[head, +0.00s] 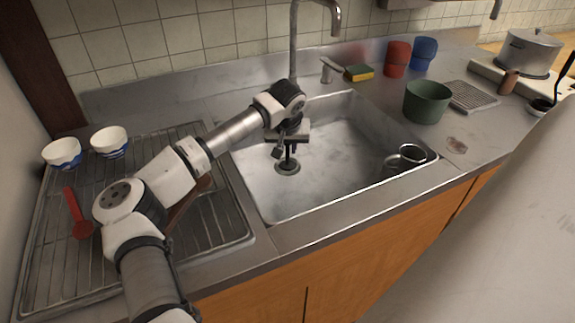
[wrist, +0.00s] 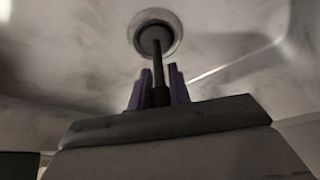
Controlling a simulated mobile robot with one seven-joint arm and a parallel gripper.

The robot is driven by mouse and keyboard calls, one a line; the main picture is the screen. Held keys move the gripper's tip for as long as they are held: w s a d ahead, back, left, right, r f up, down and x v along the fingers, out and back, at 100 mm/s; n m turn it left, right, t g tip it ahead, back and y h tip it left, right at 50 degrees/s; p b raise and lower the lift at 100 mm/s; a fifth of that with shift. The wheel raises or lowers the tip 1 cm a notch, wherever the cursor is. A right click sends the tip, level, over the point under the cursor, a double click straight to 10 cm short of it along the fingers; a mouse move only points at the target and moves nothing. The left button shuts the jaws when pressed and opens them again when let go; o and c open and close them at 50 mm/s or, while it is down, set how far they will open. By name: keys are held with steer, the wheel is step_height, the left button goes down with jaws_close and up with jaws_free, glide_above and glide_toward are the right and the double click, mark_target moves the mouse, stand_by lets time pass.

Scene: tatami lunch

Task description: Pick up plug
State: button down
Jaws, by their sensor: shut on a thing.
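The plug (head: 288,164) is a dark disc with a thin upright stem, at the drain in the floor of the steel sink (head: 335,135). My gripper (head: 288,148) points down into the sink and is shut on the stem. In the wrist view, the stem stands between the two purplish fingers of my gripper (wrist: 159,88), and the plug's disc (wrist: 155,40) shows inside the drain's pale ring (wrist: 176,28). I cannot tell whether the disc rests in the drain or sits just above it.
A metal cup (head: 411,153) lies in the sink's right corner. The tap (head: 294,45) rises behind the sink. A green cup (head: 427,102), red cup (head: 397,59), blue cup (head: 424,52) and sponge (head: 359,72) are right of it. White bowls (head: 110,141) stand on the left drainer (head: 232,225).

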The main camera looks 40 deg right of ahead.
steer(key=shift+r, duration=0.15)
step_height(320, 180, up, 20)
steer(key=shift+b, duration=0.3)
steer(key=shift+s+d, duration=0.1)
